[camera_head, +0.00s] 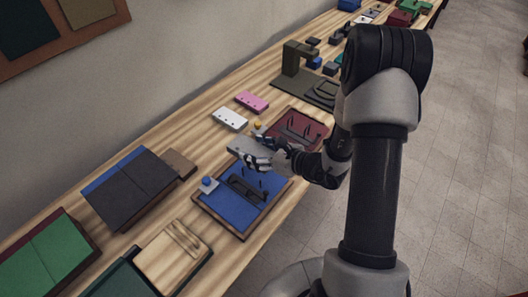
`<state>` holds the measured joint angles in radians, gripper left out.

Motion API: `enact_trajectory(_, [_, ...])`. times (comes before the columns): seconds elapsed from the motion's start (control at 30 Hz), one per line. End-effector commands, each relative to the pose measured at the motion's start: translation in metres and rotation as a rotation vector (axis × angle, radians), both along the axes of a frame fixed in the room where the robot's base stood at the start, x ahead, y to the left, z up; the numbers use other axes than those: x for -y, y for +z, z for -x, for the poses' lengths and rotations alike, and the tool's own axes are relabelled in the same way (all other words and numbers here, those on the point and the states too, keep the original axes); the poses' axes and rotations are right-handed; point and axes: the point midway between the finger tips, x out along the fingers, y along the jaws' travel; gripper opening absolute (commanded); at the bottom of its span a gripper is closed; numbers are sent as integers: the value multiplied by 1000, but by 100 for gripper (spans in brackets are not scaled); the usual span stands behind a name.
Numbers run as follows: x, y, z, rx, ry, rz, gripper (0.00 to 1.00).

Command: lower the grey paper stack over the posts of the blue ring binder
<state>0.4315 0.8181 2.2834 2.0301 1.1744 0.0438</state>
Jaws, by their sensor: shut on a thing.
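The blue ring binder (228,209) lies open on the table with a dark brown edge. Its dark ring mechanism and upright posts (263,182) stand near its middle and far side. My gripper (262,156) is shut on the grey paper stack (240,146) and holds it at the binder's far edge, seemingly above it. The stack is partly hidden by the fingers. I cannot tell its exact height or whether its holes line up with the posts.
A white stack (229,118) and a pink stack (252,102), both with holes, lie behind. A dark red binder (307,124) lies right of the gripper. A blue knob (207,182) stands at the binder's left edge. Dark covers (128,187) lie further left.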

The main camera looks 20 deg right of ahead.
Motion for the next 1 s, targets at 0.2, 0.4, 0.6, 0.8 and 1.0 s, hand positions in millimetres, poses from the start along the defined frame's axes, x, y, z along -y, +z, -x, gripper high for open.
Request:
enact_trajectory(0.2, [3, -13, -4, -8, -55, 12, 29])
enact_trajectory(0.4, [3, -19, -4, -8, -54, 13, 29])
enact_trajectory(0.6, [3, -28, -4, -7, -53, 12, 29])
enact_trajectory(0.8, [3, -38, -4, -8, -53, 13, 29])
enact_trajectory(1.0, [3, -48, -4, -8, -53, 13, 29])
